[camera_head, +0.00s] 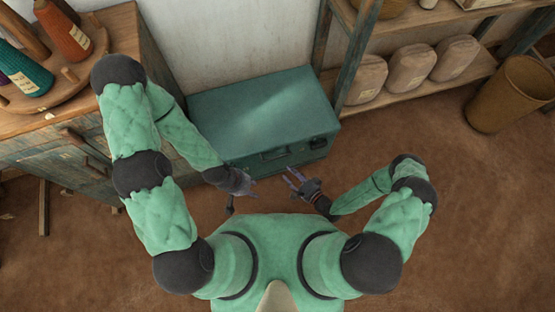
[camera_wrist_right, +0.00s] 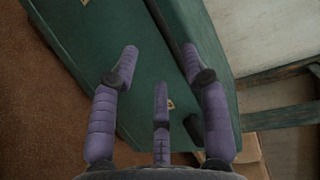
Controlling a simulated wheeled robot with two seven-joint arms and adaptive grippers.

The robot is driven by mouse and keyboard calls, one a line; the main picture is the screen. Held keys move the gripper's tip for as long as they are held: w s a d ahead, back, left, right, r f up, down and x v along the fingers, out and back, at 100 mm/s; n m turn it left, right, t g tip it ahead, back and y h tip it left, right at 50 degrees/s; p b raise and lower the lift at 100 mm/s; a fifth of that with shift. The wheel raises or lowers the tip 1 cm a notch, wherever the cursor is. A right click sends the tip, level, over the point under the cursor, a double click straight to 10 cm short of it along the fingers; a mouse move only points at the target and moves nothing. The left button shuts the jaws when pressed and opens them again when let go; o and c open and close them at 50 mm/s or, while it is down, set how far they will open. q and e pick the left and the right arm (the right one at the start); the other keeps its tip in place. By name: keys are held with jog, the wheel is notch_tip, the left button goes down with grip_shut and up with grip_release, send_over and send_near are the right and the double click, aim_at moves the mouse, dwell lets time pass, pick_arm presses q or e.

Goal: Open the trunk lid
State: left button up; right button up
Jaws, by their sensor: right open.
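The teal trunk (camera_head: 262,110) stands against the wall in the head view, with its lid down. Its front, with a dark latch or handle, faces me. My right gripper (camera_head: 295,180) is just in front of the trunk's front side, open and empty. In the right wrist view its spread fingers (camera_wrist_right: 160,75) point at the trunk (camera_wrist_right: 95,50), near the seam between lid and body; I cannot tell whether they touch it. My left gripper (camera_head: 246,183) is in front of the trunk's left part; its fingers are too small and dark to read.
A wooden cabinet (camera_head: 60,150) with thread cones stands at the left, close to my left arm. A shelf with several wrapped sacks (camera_head: 408,68) stands at the back right, its post near the trunk's right end. A round bin (camera_head: 510,95) is further right. The brown floor at right is clear.

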aim_at(276, 158)
jog(key=b+x, duration=0.2)
jog(key=x, duration=0.8)
jog(key=shift+w+a+b, duration=0.15)
jog(key=shift+w+b, duration=0.1)
jog(key=shift+b, duration=0.05)
grip_shut()
